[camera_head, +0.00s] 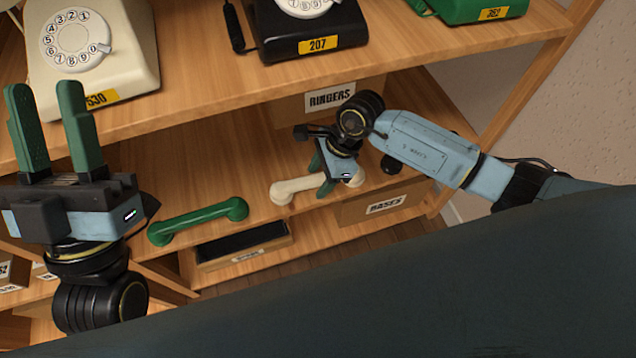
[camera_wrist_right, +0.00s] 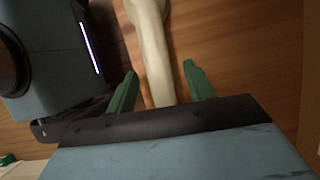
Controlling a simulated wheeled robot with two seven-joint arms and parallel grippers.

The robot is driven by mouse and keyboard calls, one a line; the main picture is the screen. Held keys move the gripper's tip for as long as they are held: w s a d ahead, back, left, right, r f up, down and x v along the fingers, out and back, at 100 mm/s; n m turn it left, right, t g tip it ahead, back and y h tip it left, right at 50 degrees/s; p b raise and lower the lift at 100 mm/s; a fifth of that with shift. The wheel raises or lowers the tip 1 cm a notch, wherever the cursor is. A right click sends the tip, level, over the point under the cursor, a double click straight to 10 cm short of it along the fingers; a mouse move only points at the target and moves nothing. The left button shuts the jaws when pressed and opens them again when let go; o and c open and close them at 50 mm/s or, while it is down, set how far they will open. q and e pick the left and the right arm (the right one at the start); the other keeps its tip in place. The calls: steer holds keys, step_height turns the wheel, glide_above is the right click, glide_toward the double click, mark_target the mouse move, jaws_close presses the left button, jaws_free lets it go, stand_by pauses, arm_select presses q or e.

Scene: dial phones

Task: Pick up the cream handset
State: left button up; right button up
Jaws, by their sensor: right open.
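The cream handset (camera_head: 288,190) lies on the lower wooden shelf in the head view, its middle partly hidden by my right gripper (camera_head: 319,180). In the right wrist view the cream handset (camera_wrist_right: 155,45) runs between the green fingers of my right gripper (camera_wrist_right: 160,70). That gripper is open, with one finger on each side of the handle and a gap visible, wider on the right. My left gripper (camera_head: 43,88) is open and empty, raised at the left with its fingers pointing up.
A green handset (camera_head: 198,220) lies left of the cream one. A dark open tray (camera_head: 245,257) and a box labelled BASES (camera_head: 385,207) are at the shelf front, a RINGERS box (camera_head: 330,98) behind. Cream (camera_head: 125,55), black (camera_head: 340,35) and green (camera_head: 465,12) phones stand on the shelf above.

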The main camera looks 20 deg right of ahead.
steer(key=shift+a+f, duration=0.2)
steer(key=shift+f, duration=0.25)
steer(key=shift+f+b, duration=0.25)
steer(key=shift+b, duration=0.05)
stand_by(0.4)
jaws_close()
